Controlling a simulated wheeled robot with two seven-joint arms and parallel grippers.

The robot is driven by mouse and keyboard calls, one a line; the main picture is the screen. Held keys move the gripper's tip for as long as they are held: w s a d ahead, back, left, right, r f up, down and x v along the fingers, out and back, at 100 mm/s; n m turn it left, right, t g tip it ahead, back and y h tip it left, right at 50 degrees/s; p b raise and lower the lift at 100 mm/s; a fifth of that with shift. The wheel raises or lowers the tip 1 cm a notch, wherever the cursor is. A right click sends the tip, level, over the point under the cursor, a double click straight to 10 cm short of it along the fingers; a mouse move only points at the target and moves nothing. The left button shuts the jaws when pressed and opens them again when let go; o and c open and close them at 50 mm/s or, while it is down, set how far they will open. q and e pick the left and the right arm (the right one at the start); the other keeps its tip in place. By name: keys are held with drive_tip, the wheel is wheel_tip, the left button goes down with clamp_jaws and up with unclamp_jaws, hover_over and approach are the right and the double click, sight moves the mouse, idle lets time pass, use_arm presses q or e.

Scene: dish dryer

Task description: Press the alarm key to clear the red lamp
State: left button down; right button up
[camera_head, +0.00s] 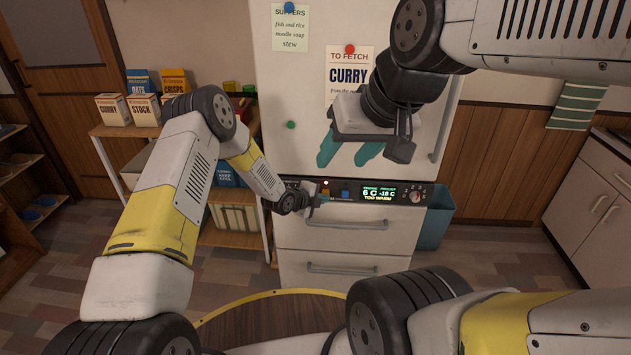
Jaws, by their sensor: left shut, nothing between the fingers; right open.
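The control panel (400,186) is a dark strip across the fridge front. A small red lamp (326,183) on it looks lit. A yellow key (326,192) and a blue key (345,193) sit below and beside the lamp; I cannot read their labels. The display (378,193) reads 6 C, -18 C and "TOO WARM". My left gripper (322,199) is shut and empty, at the panel's left part by the yellow key; I cannot tell whether it touches it. My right gripper (347,154) is open and empty, with teal fingers, in front of the upper door above the panel.
The white fridge (290,150) has a round knob (415,196) at the panel's right and drawers below. A shelf with boxes (145,109) stands left. A teal bin (437,218) stands right of the fridge. A round wooden table edge (260,297) is in front.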

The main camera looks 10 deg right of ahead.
use_arm(q)
drive_tip(key=shift+w+d, duration=0.25)
drive_tip(key=shift+w, duration=0.55)
idle(0.5)
idle(0.4)
drive_tip(key=shift+s+a, duration=0.2)
drive_tip(key=shift+s, duration=0.45)
drive_tip(key=shift+s+a, duration=0.2)
drive_tip(key=shift+s, duration=0.4)
drive_tip(key=s, duration=0.2)
drive_tip(key=s+a, duration=0.1)
drive_tip(key=s, duration=0.1)
drive_tip(key=shift+s+a, duration=0.15)
drive_tip(key=shift+s, duration=0.25)
